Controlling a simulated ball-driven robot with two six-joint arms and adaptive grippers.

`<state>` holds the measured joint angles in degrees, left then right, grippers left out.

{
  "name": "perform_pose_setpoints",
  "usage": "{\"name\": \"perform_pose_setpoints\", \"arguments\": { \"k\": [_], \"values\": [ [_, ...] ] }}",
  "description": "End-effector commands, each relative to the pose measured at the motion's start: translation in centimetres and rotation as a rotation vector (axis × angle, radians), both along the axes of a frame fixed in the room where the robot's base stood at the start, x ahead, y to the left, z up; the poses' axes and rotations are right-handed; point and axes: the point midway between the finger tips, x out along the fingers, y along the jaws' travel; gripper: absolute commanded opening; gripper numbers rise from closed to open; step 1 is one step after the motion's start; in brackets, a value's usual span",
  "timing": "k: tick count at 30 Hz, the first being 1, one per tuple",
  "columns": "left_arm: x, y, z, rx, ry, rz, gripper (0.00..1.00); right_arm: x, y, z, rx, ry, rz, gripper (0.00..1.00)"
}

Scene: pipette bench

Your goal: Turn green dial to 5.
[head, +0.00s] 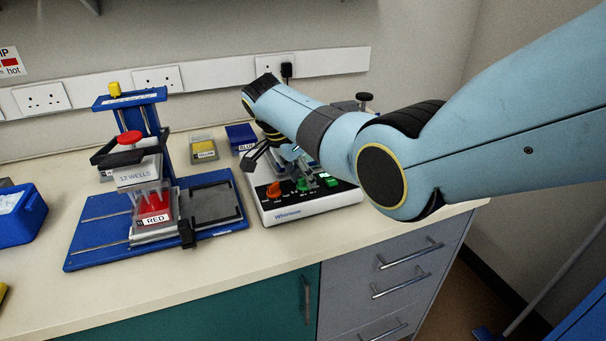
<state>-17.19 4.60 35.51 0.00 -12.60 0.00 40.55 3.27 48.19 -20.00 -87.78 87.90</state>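The green dial (303,185) sits on the sloped front panel of a white and black mixer (302,207). An orange dial (273,190) is to its left and a green switch (328,180) to its right. The numbers around the dial are too small to read. My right gripper (279,164) hangs over the mixer, just above and behind the dials. Its fingers look spread, with one splayed to the left; the arm hides part of it. I see nothing held in it, and contact with the dial cannot be made out. My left gripper is out of view.
A blue pipette stand (90,235) with a red-labelled block (153,208) stands to the left of the mixer. Yellow (203,149) and blue (241,137) boxes are behind. A blue bin (20,218) is at far left. The counter's front strip is clear.

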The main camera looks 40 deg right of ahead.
Motion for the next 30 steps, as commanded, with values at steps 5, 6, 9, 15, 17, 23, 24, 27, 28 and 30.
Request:
{"name": "perform_pose_setpoints", "arguments": {
  "k": [5, 6, 9, 15, 17, 23, 24, 27, 28, 30],
  "values": [
    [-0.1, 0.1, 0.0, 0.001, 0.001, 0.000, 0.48, 0.1, 0.4, 1.0, 0.000, -0.004, 0.002, 0.32],
    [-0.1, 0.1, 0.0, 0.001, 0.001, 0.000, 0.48, 0.1, 0.7, 1.5, 0.001, -0.003, 0.001, 0.32],
    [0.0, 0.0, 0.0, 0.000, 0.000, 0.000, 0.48, 0.1, 1.5, 3.5, 0.002, -0.005, 0.000, 0.32],
    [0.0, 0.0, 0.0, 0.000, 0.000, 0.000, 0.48, 0.1, 3.2, 7.6, 0.002, -0.004, 0.001, 0.32],
    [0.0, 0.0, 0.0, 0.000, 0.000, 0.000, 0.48, 0.0, 3.6, 8.6, 0.001, -0.003, 0.001, 0.32],
    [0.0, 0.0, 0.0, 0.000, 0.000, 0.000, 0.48, 0.0, 4.5, 10.8, 0.001, -0.001, -0.001, 0.32],
    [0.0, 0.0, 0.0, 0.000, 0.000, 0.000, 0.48, 0.0, 4.5, 10.9, 0.001, 0.000, -0.001, 0.32],
    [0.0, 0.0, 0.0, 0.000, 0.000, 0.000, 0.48, 0.0, 4.6, 11.1, 0.000, 0.001, 0.000, 0.32],
    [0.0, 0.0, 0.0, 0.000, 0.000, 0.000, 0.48, 0.0, 4.6, 11.1, 0.000, 0.001, 0.000, 0.32],
    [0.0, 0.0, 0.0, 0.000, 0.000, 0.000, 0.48, 0.0, 4.6, 11.1, 0.000, 0.001, 0.000, 0.32]
  ]
}}
